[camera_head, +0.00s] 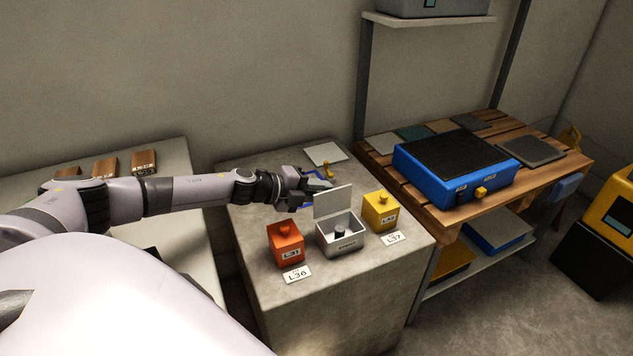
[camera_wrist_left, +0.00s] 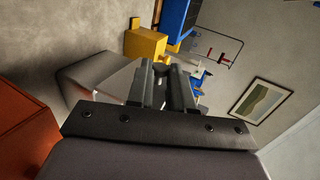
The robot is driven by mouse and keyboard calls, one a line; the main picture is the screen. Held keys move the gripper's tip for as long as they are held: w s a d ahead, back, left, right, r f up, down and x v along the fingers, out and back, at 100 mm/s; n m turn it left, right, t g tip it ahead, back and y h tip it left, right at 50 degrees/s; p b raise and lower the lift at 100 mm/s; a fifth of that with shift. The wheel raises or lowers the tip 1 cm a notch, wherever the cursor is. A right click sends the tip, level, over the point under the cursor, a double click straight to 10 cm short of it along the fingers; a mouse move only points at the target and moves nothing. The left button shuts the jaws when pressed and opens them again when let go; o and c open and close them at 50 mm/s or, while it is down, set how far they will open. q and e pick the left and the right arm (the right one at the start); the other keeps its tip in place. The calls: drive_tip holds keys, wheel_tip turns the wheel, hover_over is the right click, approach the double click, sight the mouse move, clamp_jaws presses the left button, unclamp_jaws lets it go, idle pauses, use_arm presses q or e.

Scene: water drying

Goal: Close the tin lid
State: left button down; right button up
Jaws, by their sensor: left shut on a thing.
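The open tin (camera_head: 340,238) is a small pale grey box on the concrete block, with a dark round knob-like thing inside. Its lid (camera_head: 333,202) stands raised at the back edge, roughly upright. My left gripper (camera_head: 322,183) reaches in from the left to the lid's top edge and is shut on it. In the left wrist view the two fingers of my left gripper (camera_wrist_left: 163,85) are close together, with the grey lid (camera_wrist_left: 100,75) beside them. The exact contact is partly hidden. My right gripper is not in view.
An orange box (camera_head: 286,243) stands left of the tin and a yellow box (camera_head: 380,212) right of it, both close. Label cards (camera_head: 297,274) lie in front. A flat pale plate (camera_head: 325,154) lies behind. A wooden bench (camera_head: 560,170) with a blue device (camera_head: 455,170) stands at right.

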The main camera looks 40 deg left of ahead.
use_arm(q)
drive_tip(key=shift+s+d+r+m+t+y+p, duration=0.2)
drive_tip(key=shift+d+m+p, duration=0.1)
drive_tip(key=shift+d+m, duration=0.15)
drive_tip(key=shift+s+d+r+m+t+y+p, duration=0.1)
drive_tip(key=shift+s+d+m+t+y+p, duration=0.15)
drive_tip(key=shift+m, duration=0.3)
drive_tip(key=shift+d, duration=0.1)
drive_tip(key=c, duration=1)
unclamp_jaws()
drive_tip(key=b+v, duration=0.1)
drive_tip(key=v, duration=0.6)
